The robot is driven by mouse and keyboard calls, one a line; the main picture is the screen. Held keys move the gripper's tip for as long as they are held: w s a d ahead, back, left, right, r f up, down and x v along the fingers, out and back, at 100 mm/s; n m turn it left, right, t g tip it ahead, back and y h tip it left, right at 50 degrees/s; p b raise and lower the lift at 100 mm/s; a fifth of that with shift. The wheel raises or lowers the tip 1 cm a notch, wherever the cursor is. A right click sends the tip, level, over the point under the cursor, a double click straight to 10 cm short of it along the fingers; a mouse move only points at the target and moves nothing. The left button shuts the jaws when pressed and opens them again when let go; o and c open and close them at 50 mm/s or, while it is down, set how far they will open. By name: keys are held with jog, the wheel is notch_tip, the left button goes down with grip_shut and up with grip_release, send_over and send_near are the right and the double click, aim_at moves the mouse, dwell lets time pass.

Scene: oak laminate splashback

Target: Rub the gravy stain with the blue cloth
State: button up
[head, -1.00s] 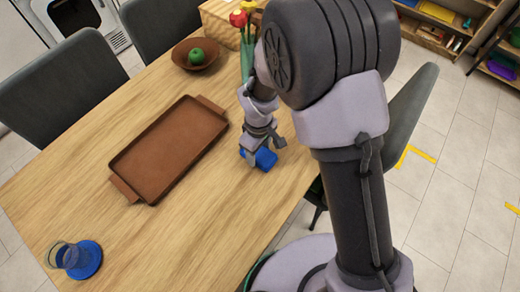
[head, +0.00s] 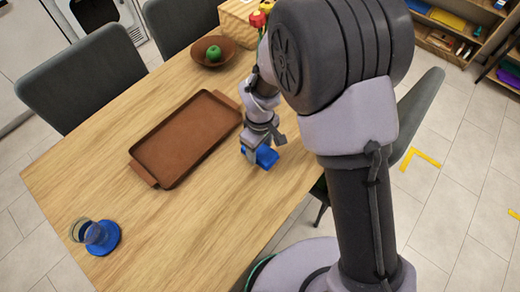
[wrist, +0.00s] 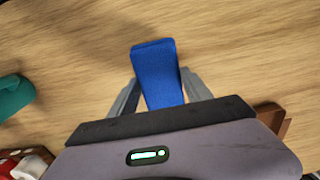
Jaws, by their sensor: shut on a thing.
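The blue cloth (head: 266,157) is a small folded pad at the right side of the wooden table. My gripper (head: 258,154) points down at the table and is shut on the cloth. In the wrist view the cloth (wrist: 157,75) shows between the two grey fingers of my gripper (wrist: 160,88) and sticks out past them. It appears at or close to the tabletop; whether it touches cannot be told. No gravy stain shows in either view; my arm and the cloth hide part of the table.
A brown tray (head: 186,138) lies left of my gripper on the table (head: 200,225). A brown bowl (head: 228,56) with a green apple (head: 213,53) stands behind. A glass (head: 90,232) and blue coaster (head: 106,240) are front left. A green vase (wrist: 14,95) shows at the wrist view's left.

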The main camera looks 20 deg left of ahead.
jog(key=shift+r+p, duration=1.3)
jog(key=shift+r, duration=0.7)
